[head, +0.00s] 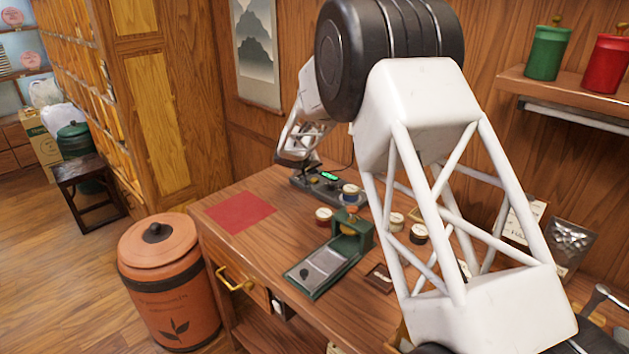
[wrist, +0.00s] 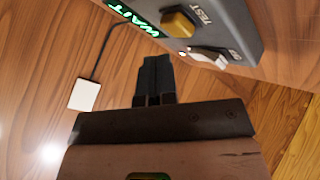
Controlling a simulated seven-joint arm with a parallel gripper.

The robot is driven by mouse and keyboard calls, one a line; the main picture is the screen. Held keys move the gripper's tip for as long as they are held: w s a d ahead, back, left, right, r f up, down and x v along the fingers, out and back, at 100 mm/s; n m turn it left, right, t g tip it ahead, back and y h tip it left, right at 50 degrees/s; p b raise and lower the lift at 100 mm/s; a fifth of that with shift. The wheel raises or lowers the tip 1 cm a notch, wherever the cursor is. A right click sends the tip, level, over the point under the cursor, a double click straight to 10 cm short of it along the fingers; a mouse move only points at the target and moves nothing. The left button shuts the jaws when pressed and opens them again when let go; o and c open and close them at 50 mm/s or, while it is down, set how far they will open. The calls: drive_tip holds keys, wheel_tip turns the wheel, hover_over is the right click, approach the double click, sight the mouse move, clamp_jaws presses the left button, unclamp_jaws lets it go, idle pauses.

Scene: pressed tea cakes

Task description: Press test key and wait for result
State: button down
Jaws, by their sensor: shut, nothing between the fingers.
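The dark tester (head: 318,186) stands at the back of the wooden desk. It also shows at the top right of the wrist view (wrist: 238,32), where its green display (wrist: 132,18) reads WAIT. A yellow key (wrist: 181,22) beside the word TEST sits next to the display, and a pale rocker switch (wrist: 210,57) lies to its right. My gripper (wrist: 158,60) is shut and empty, with its fingertips a little below the yellow key in the picture. I see no contact with the key. In the head view my gripper (head: 292,161) is small and dark, over the tester's left end.
A red mat (head: 241,212) lies on the desk's left part. A green device with a metal plate (head: 318,272) and several small round tins stand nearer. A cable runs from the tester to a white plate (wrist: 85,94). A terracotta bin (head: 160,270) stands left of the desk.

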sight(315, 180)
drive_tip(key=shift+r, duration=2.35)
drive_tip(key=shift+s+d+r, duration=0.3)
drive_tip(key=shift+s+r, duration=0.05)
drive_tip(key=shift+r, duration=0.05)
drive_tip(key=s+d+r+m+g, duration=0.1)
drive_tip(key=s+d+r, duration=0.35)
drive_tip(key=s, duration=0.55)
drive_tip(key=s+d+r+g+y, duration=0.1)
drive_tip(key=s+d+r, duration=0.35)
drive_tip(key=s, duration=0.55)
drive_tip(key=s+d+r+m+g, duration=0.1)
drive_tip(key=s+d+r, duration=0.4)
drive_tip(key=s, duration=0.5)
drive_tip(key=s+f+g+y, duration=0.1)
drive_tip(key=s+y, duration=0.1)
drive_tip(key=s, duration=1.6)
drive_tip(key=s+d+f+g+y, duration=0.1)
drive_tip(key=s, duration=1.6)
drive_tip(key=shift+s+d+f+m+y, duration=0.25)
drive_tip(key=shift+s+d+m+y, duration=0.05)
drive_tip(key=shift+s+y, duration=0.1)
